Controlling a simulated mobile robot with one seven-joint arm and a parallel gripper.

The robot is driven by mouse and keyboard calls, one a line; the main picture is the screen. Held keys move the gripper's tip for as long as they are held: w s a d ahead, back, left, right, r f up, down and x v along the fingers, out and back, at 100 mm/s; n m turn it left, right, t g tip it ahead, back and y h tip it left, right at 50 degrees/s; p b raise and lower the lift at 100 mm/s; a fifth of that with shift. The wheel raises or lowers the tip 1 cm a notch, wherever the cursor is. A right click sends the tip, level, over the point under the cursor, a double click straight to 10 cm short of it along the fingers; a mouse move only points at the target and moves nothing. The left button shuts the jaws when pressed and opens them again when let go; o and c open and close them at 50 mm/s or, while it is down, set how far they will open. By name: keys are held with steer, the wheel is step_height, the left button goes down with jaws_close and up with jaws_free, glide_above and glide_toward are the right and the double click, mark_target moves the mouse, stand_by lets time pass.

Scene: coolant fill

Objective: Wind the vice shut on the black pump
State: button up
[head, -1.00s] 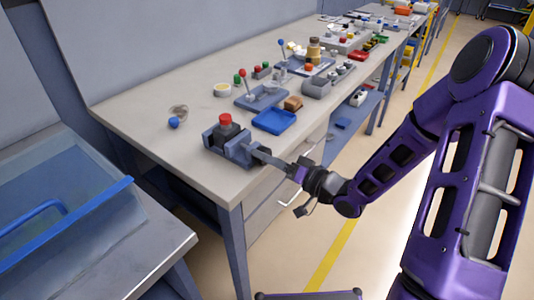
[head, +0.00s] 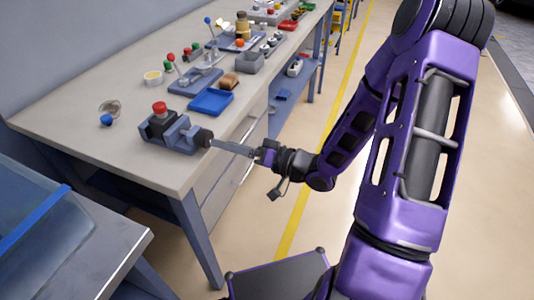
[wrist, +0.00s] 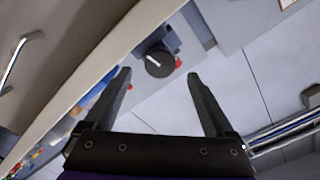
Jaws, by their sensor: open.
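The grey-blue vice (head: 179,137) sits at the near front corner of the workbench. The black pump (head: 161,124), with a red cap on top, stands upright in the vice. I cannot tell whether both jaws touch it. A dark round winding knob (head: 203,138) is on the vice's right end; in the wrist view the knob (wrist: 158,62) has a pale mark on it. My gripper (head: 215,143) points at the knob from the right. In the wrist view my gripper (wrist: 159,75) is open, its fingers apart and empty, with the knob just beyond and between the fingertips.
A blue tray (head: 210,102) lies behind the vice, with several small parts and fixtures further along the workbench (head: 75,118). A small blue ball-ended item (head: 106,120) lies left of the vice. A blue-edged tank (head: 35,225) stands at lower left.

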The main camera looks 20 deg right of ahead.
steer(key=v, duration=1.1)
steer(key=shift+s+d+p, duration=0.25)
steer(key=shift+p, duration=0.2)
